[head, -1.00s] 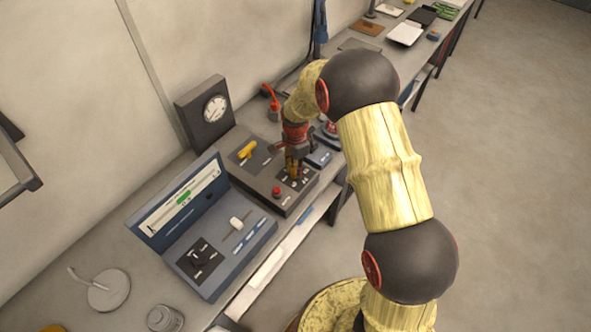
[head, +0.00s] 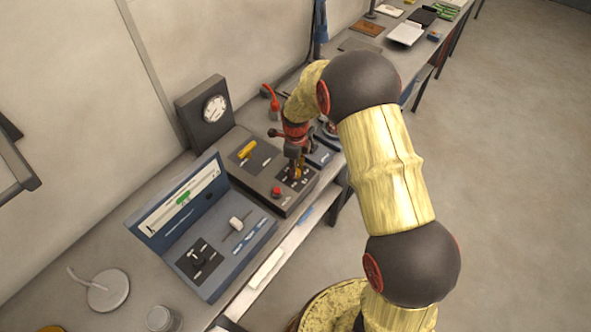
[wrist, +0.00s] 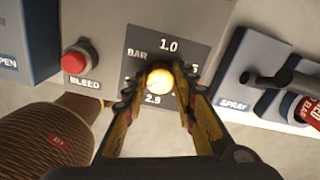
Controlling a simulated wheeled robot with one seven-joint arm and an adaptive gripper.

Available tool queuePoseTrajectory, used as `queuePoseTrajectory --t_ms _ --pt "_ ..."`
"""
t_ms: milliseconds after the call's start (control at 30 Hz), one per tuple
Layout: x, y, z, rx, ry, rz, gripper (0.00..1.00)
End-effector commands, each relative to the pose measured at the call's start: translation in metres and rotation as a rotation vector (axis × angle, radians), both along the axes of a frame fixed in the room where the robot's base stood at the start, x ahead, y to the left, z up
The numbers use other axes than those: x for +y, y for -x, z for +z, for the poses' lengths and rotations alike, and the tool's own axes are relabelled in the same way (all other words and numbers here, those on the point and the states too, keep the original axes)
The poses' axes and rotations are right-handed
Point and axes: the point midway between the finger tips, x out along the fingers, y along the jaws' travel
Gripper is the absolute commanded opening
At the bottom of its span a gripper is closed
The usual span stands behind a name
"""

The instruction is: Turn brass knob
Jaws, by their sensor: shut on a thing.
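The brass knob (wrist: 159,82) shows as a bright round yellow face in the wrist view, on a dark dial plate (wrist: 184,52) marked BAR, 1.0 and 2.5. My gripper (wrist: 160,92) is shut on the knob, one finger on each side of it. In the head view my gripper (head: 297,165) points down onto the right part of a dark grey control box (head: 262,188), and its fingers largely hide the knob. I cannot make out a pointer mark on the knob.
A red BLEED button (wrist: 76,57) sits left of the dial in the wrist view. A yellow lever (head: 248,149) is on the same box. A round gauge (head: 215,108) stands behind, a blue open case (head: 232,262) to the left. A SPRAY unit (wrist: 240,80) is close on the right.

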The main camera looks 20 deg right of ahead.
Motion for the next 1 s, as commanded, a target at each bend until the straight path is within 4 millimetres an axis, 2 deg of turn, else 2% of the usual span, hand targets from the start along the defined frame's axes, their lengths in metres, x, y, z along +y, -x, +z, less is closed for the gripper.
queuePoseTrajectory --t_ms 400,900,933,1000 --pt "-0.0001 -0.002 0.0015 -0.005 0.0 -0.168 0.02" --pt "-0.0003 -0.002 0.0016 -0.005 0.0 -0.188 0.02" --pt "-0.0003 -0.002 0.0016 -0.005 0.0 -0.188 0.28" --pt "-0.0003 -0.0019 0.0015 -0.004 -0.001 -0.188 0.32"
